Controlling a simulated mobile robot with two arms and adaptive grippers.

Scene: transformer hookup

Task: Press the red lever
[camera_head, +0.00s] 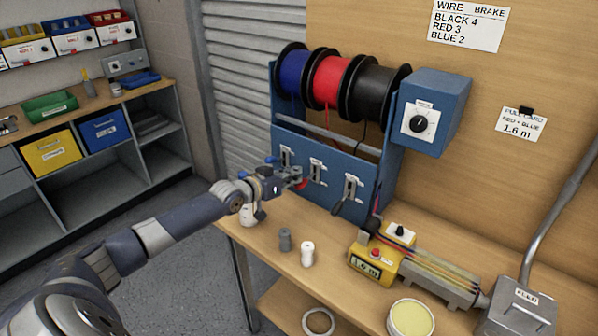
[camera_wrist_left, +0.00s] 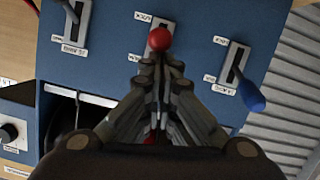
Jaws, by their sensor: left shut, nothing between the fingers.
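The red lever's round red knob (camera_wrist_left: 160,39) shows just beyond my left gripper's fingertips in the left wrist view. In the head view the red knob (camera_head: 303,184) is partly hidden by the gripper, under its tips. Its slotted plate (camera_head: 317,172) is the middle one of three on the blue panel. My left gripper (camera_head: 297,174) is shut and empty, its tips at or very near the knob; I cannot tell whether they touch. In the left wrist view the closed fingers (camera_wrist_left: 160,62) point at the knob. My right gripper is not in view.
The blue lever (camera_wrist_left: 250,95) and the black lever (camera_head: 340,206) flank the red one. Wire spools (camera_head: 331,82) sit above in the blue rack. A grey cylinder (camera_head: 285,239), a white spool (camera_head: 307,254) and a yellow device (camera_head: 378,262) stand on the bench in front.

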